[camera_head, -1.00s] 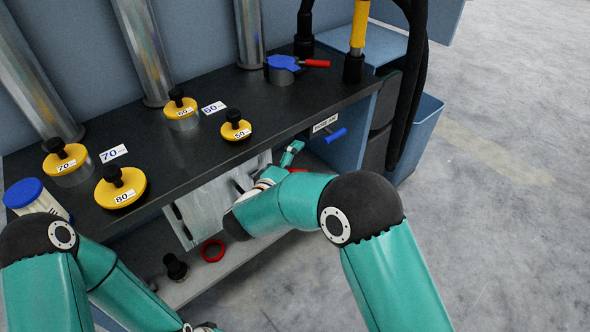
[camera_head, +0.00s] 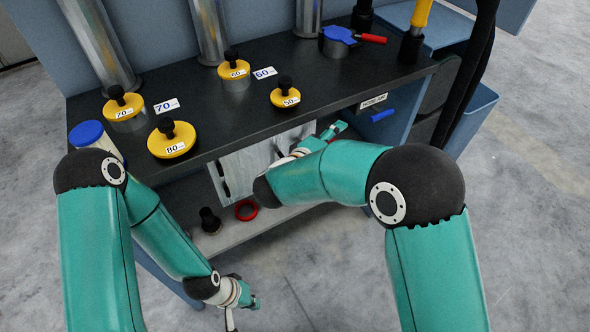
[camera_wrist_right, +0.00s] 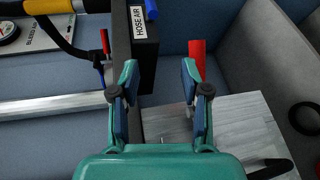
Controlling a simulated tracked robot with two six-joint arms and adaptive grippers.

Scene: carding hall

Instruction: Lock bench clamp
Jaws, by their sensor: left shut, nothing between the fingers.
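A blue clamp-like piece with a red handle (camera_head: 345,35) sits on a dark base at the back of the bench top; I cannot tell whether it is locked. In the right wrist view a red upright lever (camera_wrist_right: 197,58) stands just behind the right-hand finger. I cannot tell whether it belongs to the bench clamp, or whether the finger touches it. My right gripper (camera_wrist_right: 159,80) is open, its fingers apart with nothing visible between them. In the head view it is under the bench's front edge, partly hidden. My left gripper (camera_head: 241,307) is shut and empty, low in front of the bench.
Yellow knobbed weights, including one marked 80 (camera_head: 172,138), stand on the dark bench top (camera_head: 300,70). A blue handle (camera_head: 383,115) sits beside the hose-air label. A pale panel (camera_head: 238,172) and a red ring (camera_head: 246,210) are below. Open floor lies to the right.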

